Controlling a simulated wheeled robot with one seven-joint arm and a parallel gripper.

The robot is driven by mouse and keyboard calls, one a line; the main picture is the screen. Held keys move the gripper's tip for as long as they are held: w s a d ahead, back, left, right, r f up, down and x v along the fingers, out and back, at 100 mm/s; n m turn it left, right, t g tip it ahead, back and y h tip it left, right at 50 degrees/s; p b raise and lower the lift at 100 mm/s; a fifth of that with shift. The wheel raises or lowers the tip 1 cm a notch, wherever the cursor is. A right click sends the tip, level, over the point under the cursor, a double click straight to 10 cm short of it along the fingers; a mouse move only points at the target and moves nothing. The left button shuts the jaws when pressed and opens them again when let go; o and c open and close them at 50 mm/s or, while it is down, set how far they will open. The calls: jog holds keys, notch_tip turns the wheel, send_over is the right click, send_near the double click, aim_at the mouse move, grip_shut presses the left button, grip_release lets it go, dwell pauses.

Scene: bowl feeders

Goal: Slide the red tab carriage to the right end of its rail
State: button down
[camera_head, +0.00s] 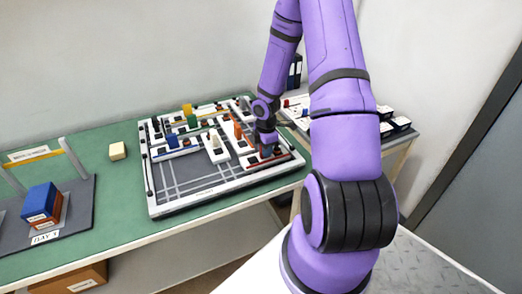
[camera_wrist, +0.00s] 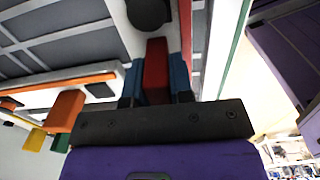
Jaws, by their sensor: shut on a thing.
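The red tab (camera_wrist: 156,68) stands between the blue-tipped fingers of my gripper (camera_wrist: 156,84) in the wrist view. My gripper is shut on it. In the head view my gripper (camera_head: 267,147) is low over the right front part of the white-framed rail board (camera_head: 227,183). The red tab is mostly hidden there by the gripper. In the wrist view a round black piece (camera_wrist: 150,12) lies just beyond the red tab on the same white strip. A red rail line runs beside the tab.
An orange tab (camera_head: 238,131), a white tab (camera_head: 215,143), a blue tab (camera_head: 172,141), a green tab (camera_head: 192,121) and a yellow tab (camera_head: 187,109) stand on the board near my gripper. A cream block (camera_head: 117,151) lies on the green table to the left.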

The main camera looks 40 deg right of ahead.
jog(key=shift+s+d, duration=0.1)
jog(key=shift+d, duration=0.2)
jog(key=c, duration=1)
grip_release()
jog(key=shift+d, duration=0.1)
jog(key=shift+r, duration=0.15)
notch_tip(320, 180, up, 10)
jog(key=shift+r, duration=0.25)
